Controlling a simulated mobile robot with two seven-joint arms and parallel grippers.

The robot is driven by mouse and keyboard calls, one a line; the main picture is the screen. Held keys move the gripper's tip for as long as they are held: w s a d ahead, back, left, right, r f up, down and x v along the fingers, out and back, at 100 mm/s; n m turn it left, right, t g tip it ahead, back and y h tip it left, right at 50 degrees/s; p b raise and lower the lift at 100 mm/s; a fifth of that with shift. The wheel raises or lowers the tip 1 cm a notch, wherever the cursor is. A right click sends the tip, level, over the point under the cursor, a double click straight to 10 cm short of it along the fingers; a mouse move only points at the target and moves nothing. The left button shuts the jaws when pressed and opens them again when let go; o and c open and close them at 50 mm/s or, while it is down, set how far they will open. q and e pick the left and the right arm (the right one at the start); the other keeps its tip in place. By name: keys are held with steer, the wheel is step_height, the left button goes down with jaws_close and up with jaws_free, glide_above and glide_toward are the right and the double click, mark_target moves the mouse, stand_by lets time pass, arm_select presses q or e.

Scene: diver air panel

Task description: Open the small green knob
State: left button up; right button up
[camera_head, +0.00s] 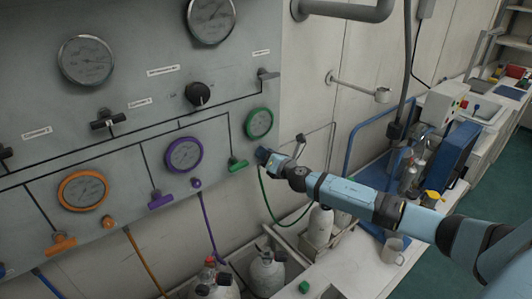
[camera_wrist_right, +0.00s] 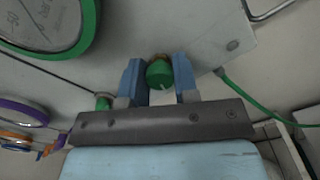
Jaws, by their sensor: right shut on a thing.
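The small green knob (camera_wrist_right: 159,73) shows in the right wrist view on the grey panel (camera_wrist_right: 205,40), near the panel's edge. My right gripper (camera_wrist_right: 160,80) has one blue finger on each side of it and is shut on it. In the head view my right gripper (camera_head: 264,156) is against the panel's lower right part, and it hides the knob there. My left gripper is in neither view.
A green-rimmed gauge (camera_head: 259,123) and a green T-handle (camera_head: 238,165) sit close to my right gripper. A green hose (camera_head: 265,205) hangs below. Purple (camera_head: 160,200) and orange (camera_head: 60,244) handles lie to the left. Cylinders (camera_head: 267,270) stand underneath.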

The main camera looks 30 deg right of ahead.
steer(key=shift+n, duration=0.4)
steer(key=o, duration=0.9)
steer(key=shift+o, duration=0.2)
steer(key=s+d+b, duration=0.1)
steer(key=s+b, duration=0.1)
steer(key=s, duration=1.1)
steer(key=shift+s, duration=0.4)
steer(key=shift+f, duration=0.1)
